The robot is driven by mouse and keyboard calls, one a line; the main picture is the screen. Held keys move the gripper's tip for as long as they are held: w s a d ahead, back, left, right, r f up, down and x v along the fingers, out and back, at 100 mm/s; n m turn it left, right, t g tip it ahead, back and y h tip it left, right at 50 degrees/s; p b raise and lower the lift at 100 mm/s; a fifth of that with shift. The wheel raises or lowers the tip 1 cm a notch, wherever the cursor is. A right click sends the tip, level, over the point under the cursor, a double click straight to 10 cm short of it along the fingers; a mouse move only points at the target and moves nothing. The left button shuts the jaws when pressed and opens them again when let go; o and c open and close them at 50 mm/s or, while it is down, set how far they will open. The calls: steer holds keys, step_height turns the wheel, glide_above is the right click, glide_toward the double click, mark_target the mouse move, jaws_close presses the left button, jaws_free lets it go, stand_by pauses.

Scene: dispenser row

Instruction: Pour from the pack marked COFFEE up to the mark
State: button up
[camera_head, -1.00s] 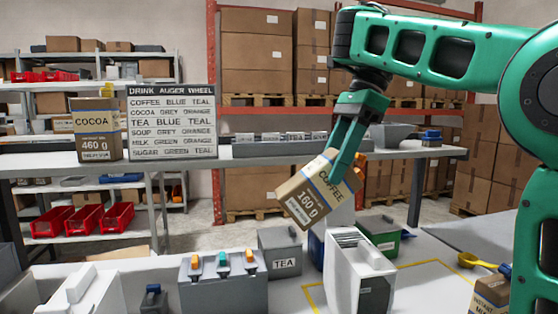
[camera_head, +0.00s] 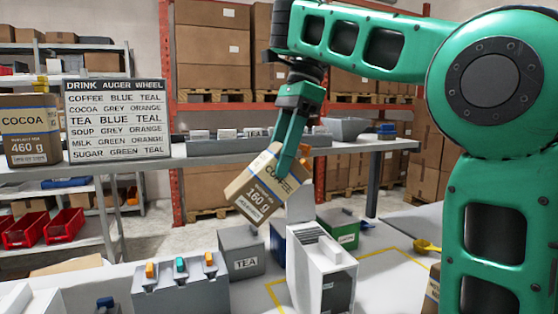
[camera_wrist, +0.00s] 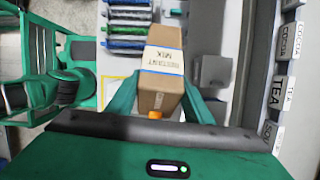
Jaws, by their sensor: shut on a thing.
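The pack is above and behind the grey TEA box (camera_head: 241,252) and the white dispenser housing (camera_head: 322,262). I see no fill mark, and no stream leaving the pack.
A COCOA pack (camera_head: 29,130) and a DRINK AUGER WHEEL chart (camera_head: 117,118) stand on the back shelf. A grey box with coloured tabs (camera_head: 181,287) stands front left. A yellow scoop (camera_head: 427,246) lies at the right.

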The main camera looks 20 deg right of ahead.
steer(key=shift+r+h, duration=0.25)
steer(key=shift+h, duration=0.65)
steer(key=shift+a+r+h, duration=0.15)
steer(key=shift+r+h, duration=0.15)
steer(key=shift+h, duration=1.2)
